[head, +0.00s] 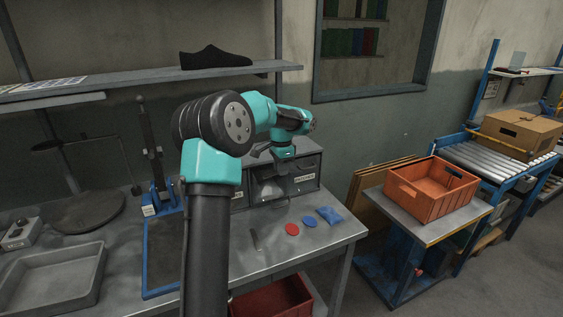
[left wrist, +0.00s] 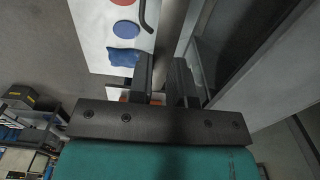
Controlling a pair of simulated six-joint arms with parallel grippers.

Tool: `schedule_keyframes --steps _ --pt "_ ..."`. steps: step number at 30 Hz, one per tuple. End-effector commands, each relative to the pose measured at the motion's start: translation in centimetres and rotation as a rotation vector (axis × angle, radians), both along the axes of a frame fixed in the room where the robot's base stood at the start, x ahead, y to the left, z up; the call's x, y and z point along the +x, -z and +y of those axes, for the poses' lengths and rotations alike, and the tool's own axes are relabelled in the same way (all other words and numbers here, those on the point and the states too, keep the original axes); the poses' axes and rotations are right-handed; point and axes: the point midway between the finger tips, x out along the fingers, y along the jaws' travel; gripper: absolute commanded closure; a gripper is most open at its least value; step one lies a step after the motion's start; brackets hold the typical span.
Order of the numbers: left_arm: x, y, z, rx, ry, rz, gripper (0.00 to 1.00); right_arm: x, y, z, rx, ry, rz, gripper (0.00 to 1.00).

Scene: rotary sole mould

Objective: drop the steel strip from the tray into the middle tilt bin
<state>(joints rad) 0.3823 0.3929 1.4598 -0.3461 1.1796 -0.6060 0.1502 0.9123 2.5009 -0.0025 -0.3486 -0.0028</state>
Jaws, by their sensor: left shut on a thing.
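My left gripper (head: 284,165) is over the row of grey tilt bins at the back right of the bench. The left wrist view shows its two fingers (left wrist: 163,80) closed on a narrow grey piece, apparently the steel strip (left wrist: 171,45), though its ends are hard to make out. The middle tilt bin (head: 267,191) is tipped open below and slightly left of the gripper. The right bin (head: 305,179) looks closed, and the left bin (head: 239,196) is partly behind my arm. The grey tray (head: 50,282) at the front left looks empty. My right gripper is not in view.
A red disc (head: 292,229), a blue disc (head: 310,222), a blue bag (head: 329,215) and a dark curved piece (head: 256,239) lie on the bench in front of the bins. A blue-framed lever press (head: 158,185) stands left. An orange crate (head: 432,190) stands at right.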

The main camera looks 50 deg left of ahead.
Motion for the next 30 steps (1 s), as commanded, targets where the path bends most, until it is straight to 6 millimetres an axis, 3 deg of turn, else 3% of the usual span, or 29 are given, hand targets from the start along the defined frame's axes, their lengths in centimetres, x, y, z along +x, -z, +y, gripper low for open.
schedule_keyframes --steps 7,18,19,28,30 --pt "0.0 1.7 0.0 -0.001 0.0 0.001 1.0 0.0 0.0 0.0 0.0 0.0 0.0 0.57" --pt "0.0 2.0 0.0 0.0 0.0 0.0 1.0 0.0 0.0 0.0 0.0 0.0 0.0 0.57" --pt "0.0 2.0 0.0 0.0 0.0 0.0 0.81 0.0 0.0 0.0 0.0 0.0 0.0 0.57" --pt "0.0 2.0 0.0 0.0 0.0 0.0 0.52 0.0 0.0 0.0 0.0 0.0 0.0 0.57" --pt "0.0 2.0 0.0 0.0 0.0 0.0 0.52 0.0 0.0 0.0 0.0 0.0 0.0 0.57"
